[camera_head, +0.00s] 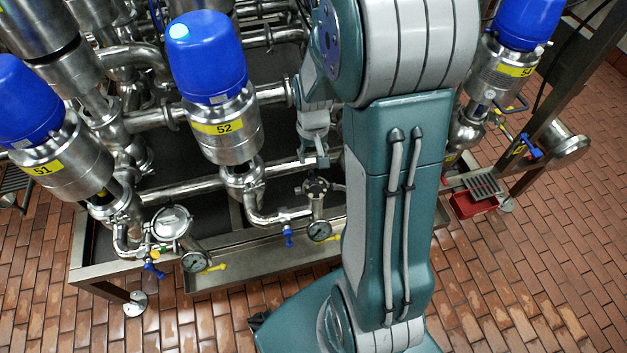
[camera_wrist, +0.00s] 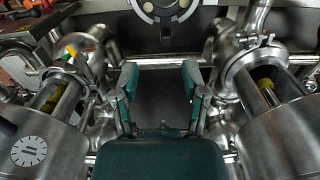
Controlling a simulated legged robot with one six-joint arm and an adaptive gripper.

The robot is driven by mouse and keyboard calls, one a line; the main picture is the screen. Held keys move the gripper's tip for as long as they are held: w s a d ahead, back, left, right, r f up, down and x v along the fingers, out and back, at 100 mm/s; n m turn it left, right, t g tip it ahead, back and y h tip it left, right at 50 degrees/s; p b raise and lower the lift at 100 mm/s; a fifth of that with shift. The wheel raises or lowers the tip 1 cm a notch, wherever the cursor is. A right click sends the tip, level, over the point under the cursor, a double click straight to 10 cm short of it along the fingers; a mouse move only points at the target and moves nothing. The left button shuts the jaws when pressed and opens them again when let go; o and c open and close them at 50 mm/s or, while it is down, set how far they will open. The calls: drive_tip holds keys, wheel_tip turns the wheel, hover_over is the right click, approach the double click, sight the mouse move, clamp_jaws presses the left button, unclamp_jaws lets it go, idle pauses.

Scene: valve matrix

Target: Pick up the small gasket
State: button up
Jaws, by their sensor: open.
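I cannot make out the small gasket in either view. My gripper (camera_wrist: 158,80) is open in the wrist view. Its two teal fingers stand apart with nothing visible between them, above a dark, flat surface framed by steel pipes. In the head view my gripper (camera_head: 317,150) hangs among the pipes, right of the blue-capped valve 52 (camera_head: 222,126). My own arm hides part of the space beside it, so its fingers are hard to tell apart there.
Valve 51 (camera_head: 55,160) stands at left and valve 54 (camera_head: 505,70) at upper right. Gauges (camera_head: 319,230) and thin pipes line the frame's front edge (camera_head: 240,277). A red bin (camera_head: 470,203) sits at right. The brick floor (camera_head: 530,270) is open at lower right.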

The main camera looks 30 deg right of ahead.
sight(311, 169)
drive_tip(key=f, duration=0.3)
drive_tip(key=a+f, duration=0.1)
drive_tip(key=f, duration=0.1)
drive_tip(key=shift+s+f, duration=0.1)
drive_tip(key=shift+s, duration=0.05)
clamp_jaws()
